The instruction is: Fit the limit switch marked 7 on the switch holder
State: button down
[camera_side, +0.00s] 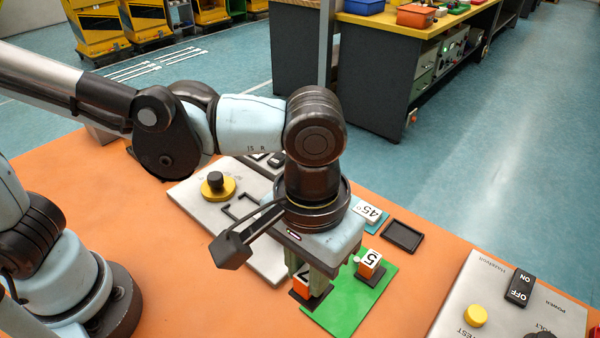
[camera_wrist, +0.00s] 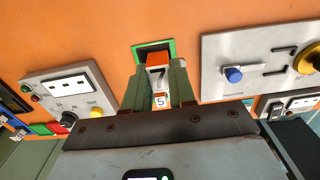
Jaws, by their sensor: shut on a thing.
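The limit switch marked 7 (camera_side: 303,282) is an orange block with a white numbered face, and it shows in the wrist view (camera_wrist: 159,76) between my fingers. My gripper (camera_wrist: 158,88) is shut on its sides with two green fingers; it also shows in the side view (camera_side: 316,270). A black base (camera_side: 312,300) is under the switch at the left part of the green mat (camera_side: 345,312). I cannot tell whether the switch touches the base. A similar block marked 5 (camera_side: 370,264) stands on a black base nearby. I cannot tell which part is the switch holder.
An empty black tray (camera_side: 403,236) lies behind the mat, near a white piece marked 45 (camera_side: 367,210). A grey panel with a yellow knob (camera_side: 217,187) is at the left; a switch panel (camera_side: 510,310) is at the right.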

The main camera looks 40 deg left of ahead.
jog(key=w+a+f, duration=0.1)
jog(key=w+a, duration=0.4)
jog(key=a, duration=0.8)
jog(key=w+a+f, duration=0.1)
jog(key=w+a, duration=0.3)
jog(key=a, duration=0.8)
jog(key=shift+f, duration=3.4)
jog(key=shift+f, duration=0.15)
jog(key=c, duration=0.8)
grip_release()
jog(key=shift+c, duration=0.2)
